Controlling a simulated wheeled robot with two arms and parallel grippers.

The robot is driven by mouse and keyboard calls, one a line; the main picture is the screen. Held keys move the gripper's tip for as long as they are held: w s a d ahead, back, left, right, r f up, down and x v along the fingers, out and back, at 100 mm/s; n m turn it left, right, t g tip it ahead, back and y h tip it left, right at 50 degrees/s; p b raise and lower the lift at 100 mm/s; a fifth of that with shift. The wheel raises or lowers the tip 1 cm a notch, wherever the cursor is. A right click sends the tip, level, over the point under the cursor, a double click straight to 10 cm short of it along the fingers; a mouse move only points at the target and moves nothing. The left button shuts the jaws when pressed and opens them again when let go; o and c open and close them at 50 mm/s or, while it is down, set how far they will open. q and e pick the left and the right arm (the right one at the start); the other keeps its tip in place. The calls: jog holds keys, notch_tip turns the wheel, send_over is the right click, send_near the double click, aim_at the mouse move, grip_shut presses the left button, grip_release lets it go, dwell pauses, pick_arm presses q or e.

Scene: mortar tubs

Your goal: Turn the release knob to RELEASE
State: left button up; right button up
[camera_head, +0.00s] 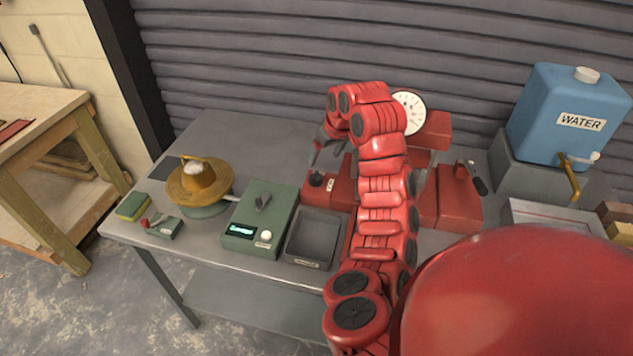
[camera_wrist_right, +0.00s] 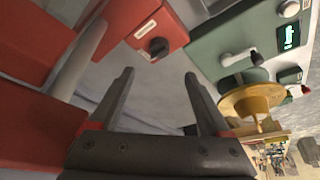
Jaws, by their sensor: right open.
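The release knob (camera_head: 316,180) is a small dark knob on the red machine (camera_head: 446,205), beside a white label. It also shows in the right wrist view as a black round knob (camera_wrist_right: 158,48), with a label too small to read. Its exact setting cannot be told. My right gripper (camera_head: 317,155) is above and near the knob in the head view, partly hidden by its own red arm. In the right wrist view its two dark fingers (camera_wrist_right: 158,74) are apart and empty, with the knob beyond the tips, not touched. My left gripper is in neither view.
A green box with a lit display (camera_head: 240,231) and a grey tray (camera_head: 313,240) stand left of the machine. A brass pan (camera_head: 183,194), sponge (camera_head: 132,206) and blue water tank (camera_head: 560,105) are farther out.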

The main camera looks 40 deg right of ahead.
aim_at(316, 175)
jog(key=p+x, duration=0.2)
jog(key=x, duration=0.8)
jog(key=shift+w+f+p, duration=0.15)
jog(key=shift+p, duration=0.25)
jog(key=shift+x, duration=0.8)
grip_shut()
